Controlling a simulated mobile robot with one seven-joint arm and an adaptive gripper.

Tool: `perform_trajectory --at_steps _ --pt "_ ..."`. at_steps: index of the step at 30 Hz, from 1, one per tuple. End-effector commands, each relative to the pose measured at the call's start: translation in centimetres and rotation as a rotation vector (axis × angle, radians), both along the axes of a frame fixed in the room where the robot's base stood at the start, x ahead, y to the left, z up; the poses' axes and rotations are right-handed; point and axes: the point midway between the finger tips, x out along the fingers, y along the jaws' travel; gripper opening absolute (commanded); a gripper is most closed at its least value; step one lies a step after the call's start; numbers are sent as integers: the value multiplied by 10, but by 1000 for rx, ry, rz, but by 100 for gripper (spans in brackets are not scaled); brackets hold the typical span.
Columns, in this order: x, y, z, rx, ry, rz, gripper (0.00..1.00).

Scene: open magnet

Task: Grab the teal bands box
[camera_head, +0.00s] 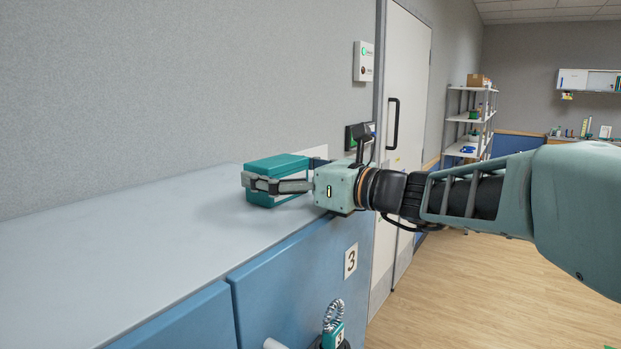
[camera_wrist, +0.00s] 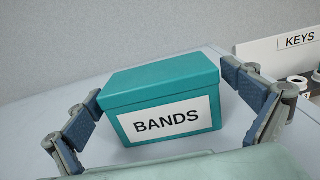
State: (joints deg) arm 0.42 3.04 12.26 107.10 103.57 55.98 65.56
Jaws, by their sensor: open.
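The teal bands box (camera_head: 277,167) sits on the grey countertop near its right end, with its lid on. In the wrist view the box (camera_wrist: 160,87) faces me, with a white label reading BANDS. My gripper (camera_head: 262,185) is at the box, seen from the side in the head view. In the wrist view my gripper (camera_wrist: 168,105) is open, with one finger on each side of the box.
A white holder labelled KEYS (camera_wrist: 290,55) stands right of the box. The countertop (camera_head: 130,250) is clear to the left, against a grey wall. Blue cabinet fronts (camera_head: 300,275) are below, one marked 3. A white door (camera_head: 405,110) and a shelf rack (camera_head: 470,118) are beyond.

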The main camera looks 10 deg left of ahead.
Motion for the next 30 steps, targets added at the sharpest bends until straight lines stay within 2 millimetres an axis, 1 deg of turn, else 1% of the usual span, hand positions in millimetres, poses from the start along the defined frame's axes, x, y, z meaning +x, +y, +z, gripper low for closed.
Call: perform_trajectory --at_steps 4,15,17,25,30 --pt "0 0 0 0 0 0 99" --pt "0 0 0 0 0 0 58" --pt "0 0 1 0 -1 0 53" --pt "0 0 2 0 -1 0 53" --pt "3 -1 10 0 -1 0 53"
